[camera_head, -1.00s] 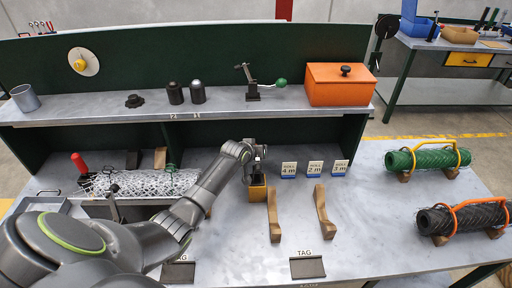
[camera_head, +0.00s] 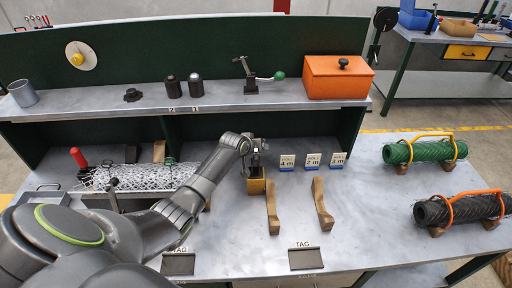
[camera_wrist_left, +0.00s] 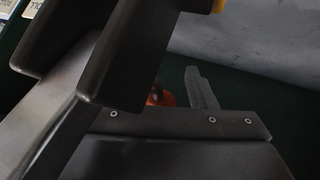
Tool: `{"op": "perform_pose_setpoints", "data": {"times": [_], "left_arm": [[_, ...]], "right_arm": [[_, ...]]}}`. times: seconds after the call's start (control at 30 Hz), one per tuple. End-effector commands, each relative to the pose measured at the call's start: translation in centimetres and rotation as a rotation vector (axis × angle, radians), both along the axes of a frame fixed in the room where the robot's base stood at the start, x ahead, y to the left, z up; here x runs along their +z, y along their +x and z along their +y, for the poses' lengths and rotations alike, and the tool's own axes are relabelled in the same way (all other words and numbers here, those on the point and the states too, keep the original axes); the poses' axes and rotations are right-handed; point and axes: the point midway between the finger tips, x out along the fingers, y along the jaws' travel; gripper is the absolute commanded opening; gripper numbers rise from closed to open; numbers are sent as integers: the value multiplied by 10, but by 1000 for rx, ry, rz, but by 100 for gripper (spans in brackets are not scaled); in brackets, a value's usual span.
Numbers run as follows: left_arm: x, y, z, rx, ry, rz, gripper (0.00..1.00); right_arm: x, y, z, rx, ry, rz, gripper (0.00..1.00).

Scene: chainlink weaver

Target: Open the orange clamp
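The orange clamp (camera_head: 459,203) arches over a roll of black mesh (camera_head: 480,208) at the right end of the bench. It looks closed around the roll. My right gripper is not in view.
A green mesh roll (camera_head: 430,152) with a yellow clamp (camera_head: 410,146) lies behind the black one. Two wooden cradles (camera_head: 272,208) (camera_head: 321,205) and several number cards (camera_head: 312,161) are in the middle. An orange box (camera_head: 338,80) stands on the shelf. Bench between cradles and rolls is clear.

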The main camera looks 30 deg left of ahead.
Motion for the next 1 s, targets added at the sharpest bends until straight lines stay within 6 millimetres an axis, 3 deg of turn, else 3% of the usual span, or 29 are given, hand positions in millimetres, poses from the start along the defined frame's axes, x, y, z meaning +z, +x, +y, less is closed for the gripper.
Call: {"op": "perform_pose_setpoints", "data": {"times": [0.37, 1.0], "left_arm": [[7, -3, 1, 0, 4, -8, 51], [60, -62, 1, -1, 3, -7, 51]], "right_arm": [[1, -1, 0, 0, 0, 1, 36], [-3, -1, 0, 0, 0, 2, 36]]}}
